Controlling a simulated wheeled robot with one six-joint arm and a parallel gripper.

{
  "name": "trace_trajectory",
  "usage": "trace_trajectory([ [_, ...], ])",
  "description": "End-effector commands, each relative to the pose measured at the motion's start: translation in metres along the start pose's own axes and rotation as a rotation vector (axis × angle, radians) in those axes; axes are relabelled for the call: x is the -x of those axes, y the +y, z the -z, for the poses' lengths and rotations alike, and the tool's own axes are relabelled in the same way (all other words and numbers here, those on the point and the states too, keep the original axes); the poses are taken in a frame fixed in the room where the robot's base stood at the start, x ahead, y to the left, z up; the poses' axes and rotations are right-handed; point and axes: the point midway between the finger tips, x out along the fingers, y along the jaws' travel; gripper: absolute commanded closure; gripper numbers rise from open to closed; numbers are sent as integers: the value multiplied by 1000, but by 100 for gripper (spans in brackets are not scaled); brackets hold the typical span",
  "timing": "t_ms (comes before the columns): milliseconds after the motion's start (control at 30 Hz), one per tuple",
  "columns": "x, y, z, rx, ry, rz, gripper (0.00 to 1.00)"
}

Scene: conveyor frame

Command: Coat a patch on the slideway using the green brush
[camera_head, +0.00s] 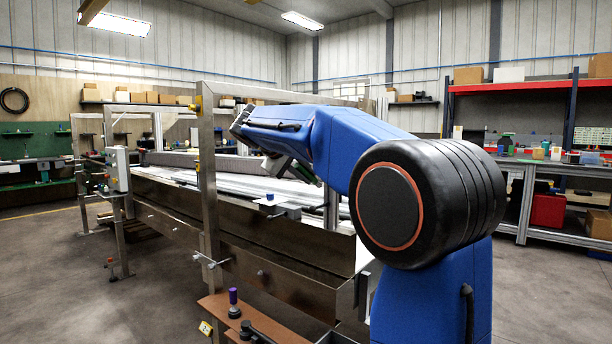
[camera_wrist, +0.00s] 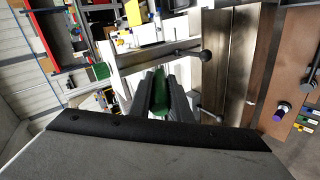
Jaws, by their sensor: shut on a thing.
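My gripper (camera_wrist: 163,88) shows in the middle of the wrist view, its two dark fingers shut on a narrow green piece. This piece, which I take to be the green brush (camera_wrist: 160,97), lies lengthwise between the fingers. Its bristle end cannot be made out. In the head view my blue arm reaches over the conveyor frame and hides most of the gripper. A long pale surface (camera_head: 232,184), probably the slideway, runs along the top of the frame. I cannot tell whether the brush touches it, and no coated patch can be made out.
A steel upright (camera_head: 207,170) stands at the frame's near side. A small plate with a blue-topped piece (camera_head: 270,198) juts out beside my arm. A purple knob (camera_head: 233,296) stands on a brown plate below. A workbench and shelves stand at the right; the left floor is open.

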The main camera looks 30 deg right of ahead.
Motion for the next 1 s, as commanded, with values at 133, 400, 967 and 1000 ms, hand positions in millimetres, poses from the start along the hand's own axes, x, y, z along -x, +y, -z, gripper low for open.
trace_trajectory([
  [133, 0, 0, 0, 0, 0, 0, 100],
  [400, -3, 2, 1, -1, 0, 0, 100],
  [967, -11, 7, 2, 0, 0, 0, 100],
  [1000, -11, 7, 2, 0, 0, 0, 100],
])
